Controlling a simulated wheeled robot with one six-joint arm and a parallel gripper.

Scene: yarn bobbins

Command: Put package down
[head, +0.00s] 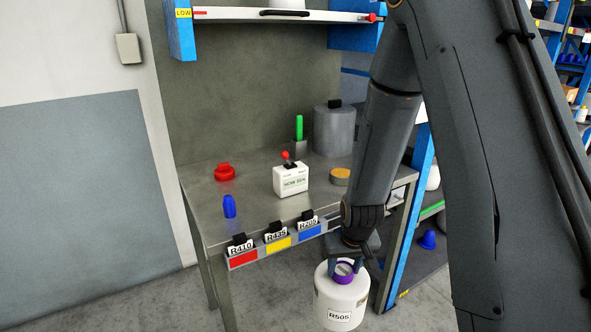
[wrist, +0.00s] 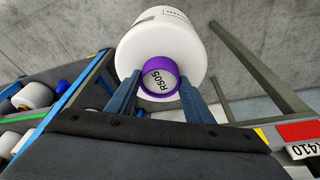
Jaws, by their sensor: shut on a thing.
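The package is a white bobbin (head: 341,300) with a purple core marked R505 on its end and an R505 label on its side. In the head view it hangs in front of the table's right front corner, below the tabletop. It also shows in the wrist view (wrist: 165,45), at the top middle. My gripper (head: 345,268) is shut on the purple core (wrist: 158,78) from above, one finger on each side. The bobbin looks upright, and I see grey floor around it. Whether its underside touches anything is hidden.
A metal table (head: 250,200) bears a white box with a red-topped lever (head: 291,178), a red knob (head: 225,172), a blue cone (head: 229,206), an orange disc (head: 340,177) and a grey cylinder (head: 334,130). Label holders (head: 278,240) line its front edge. Blue-framed shelving (head: 418,200) stands at right.

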